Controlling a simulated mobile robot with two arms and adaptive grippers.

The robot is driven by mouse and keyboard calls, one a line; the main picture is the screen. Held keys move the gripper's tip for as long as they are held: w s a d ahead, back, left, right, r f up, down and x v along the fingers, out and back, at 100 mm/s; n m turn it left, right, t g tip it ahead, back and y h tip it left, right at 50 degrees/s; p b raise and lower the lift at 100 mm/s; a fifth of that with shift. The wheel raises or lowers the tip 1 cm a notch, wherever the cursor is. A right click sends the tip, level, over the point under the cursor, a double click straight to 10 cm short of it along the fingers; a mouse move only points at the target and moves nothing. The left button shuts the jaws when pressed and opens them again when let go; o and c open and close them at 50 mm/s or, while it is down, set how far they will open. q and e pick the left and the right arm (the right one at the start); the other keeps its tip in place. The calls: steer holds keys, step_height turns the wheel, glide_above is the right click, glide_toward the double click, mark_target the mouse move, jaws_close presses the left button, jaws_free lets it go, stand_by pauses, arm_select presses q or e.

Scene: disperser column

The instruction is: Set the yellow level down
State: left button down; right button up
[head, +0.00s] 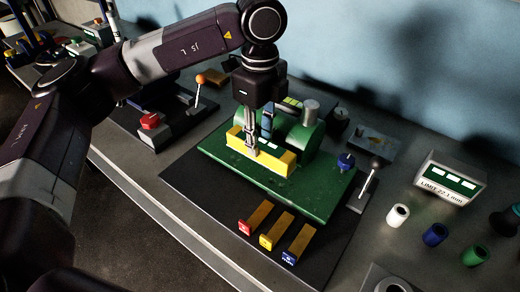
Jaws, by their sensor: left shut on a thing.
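The yellow level (278,160) is a bar in the middle of the head view, over the green base plate (312,197). It lies in front of the rounded green machine housing (304,134). My left gripper (251,150) points down from above and is shut on the level near its left half. The fingers hide part of the level. I cannot tell whether its underside touches the green plate or hangs just above it. My right gripper is not in view.
A lever with a dark knob (376,163) stands right of the plate. White (398,215), blue (434,234) and green (474,254) cylinders stand farther right, near a limit display box (450,180).

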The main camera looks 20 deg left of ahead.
mark_target(260, 143)
arm_select(q)
step_height(260, 143, down, 4)
steer(key=shift+f+p, duration=0.25)
steer(key=shift+p, duration=0.2)
steer(key=shift+f, duration=0.3)
steer(key=c, duration=1.8)
jaws_free()
steer(key=shift+o, duration=0.2)
steer(key=shift+r, duration=0.6)
step_height(260, 143, up, 11)
steer(key=shift+r+b, duration=0.1)
steer(key=shift+b, duration=0.95)
